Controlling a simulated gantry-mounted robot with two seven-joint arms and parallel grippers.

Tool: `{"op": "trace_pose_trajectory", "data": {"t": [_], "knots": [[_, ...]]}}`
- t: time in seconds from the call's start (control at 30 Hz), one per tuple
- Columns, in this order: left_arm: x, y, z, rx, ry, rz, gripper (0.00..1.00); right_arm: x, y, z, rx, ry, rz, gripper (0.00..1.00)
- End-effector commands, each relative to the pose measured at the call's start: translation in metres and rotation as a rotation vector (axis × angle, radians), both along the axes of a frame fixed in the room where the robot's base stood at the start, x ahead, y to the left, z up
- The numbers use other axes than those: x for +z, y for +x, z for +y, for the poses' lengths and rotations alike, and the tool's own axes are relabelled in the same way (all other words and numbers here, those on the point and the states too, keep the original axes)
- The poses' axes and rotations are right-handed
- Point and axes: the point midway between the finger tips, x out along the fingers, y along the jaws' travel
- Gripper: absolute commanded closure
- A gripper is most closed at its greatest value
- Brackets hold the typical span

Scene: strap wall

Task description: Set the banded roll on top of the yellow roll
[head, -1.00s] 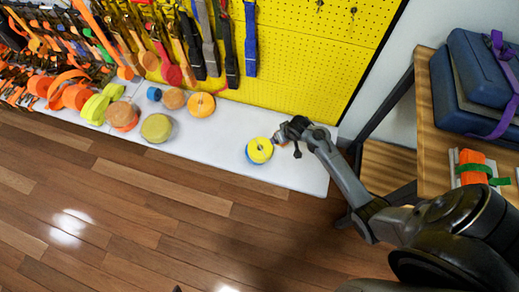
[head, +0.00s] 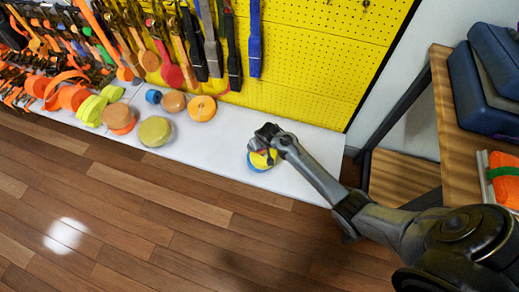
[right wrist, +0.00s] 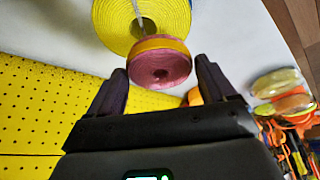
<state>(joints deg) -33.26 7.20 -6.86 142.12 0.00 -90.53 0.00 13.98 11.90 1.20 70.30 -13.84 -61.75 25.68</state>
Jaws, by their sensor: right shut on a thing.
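The yellow roll (head: 257,161), with blue on its lower side, rests on the white shelf and is partly covered by my right gripper (head: 266,147). In the right wrist view, the yellow roll (right wrist: 118,22) lies just beyond the fingertips. My right gripper (right wrist: 162,78) is shut on the banded roll (right wrist: 160,70), which is mauve with a yellow-orange band. The banded roll overlaps the edge of the yellow roll in that view; I cannot tell whether they touch. My left gripper is not in view.
The white shelf (head: 218,140) has bare room left of the yellow roll. An orange roll (head: 202,108), a tan roll (head: 173,102) and an olive roll (head: 155,131) stand further left. The yellow pegboard (head: 310,70) rises behind. A wooden bench (head: 456,105) stands at right.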

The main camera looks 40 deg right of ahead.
Motion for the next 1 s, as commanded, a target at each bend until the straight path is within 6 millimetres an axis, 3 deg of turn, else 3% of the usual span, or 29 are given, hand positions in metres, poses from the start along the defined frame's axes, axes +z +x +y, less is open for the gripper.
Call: {"op": "trace_pose_trajectory", "data": {"t": [0.23,0.67,0.7,0.8,1.0], "knots": [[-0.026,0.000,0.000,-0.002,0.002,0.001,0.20,-0.034,0.000,-0.001,0.001,-0.002,-0.001,0.28],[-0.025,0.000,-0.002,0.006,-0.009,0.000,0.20,-0.036,0.000,-0.001,0.000,0.000,-0.001,0.28],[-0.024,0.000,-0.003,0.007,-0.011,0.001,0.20,-0.037,0.000,-0.001,0.000,0.000,-0.001,0.14],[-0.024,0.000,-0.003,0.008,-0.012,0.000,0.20,-0.036,0.000,0.000,0.000,0.000,-0.001,0.00],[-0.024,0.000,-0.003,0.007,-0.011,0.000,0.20,-0.036,0.000,0.000,0.001,0.000,0.000,0.00]]}}
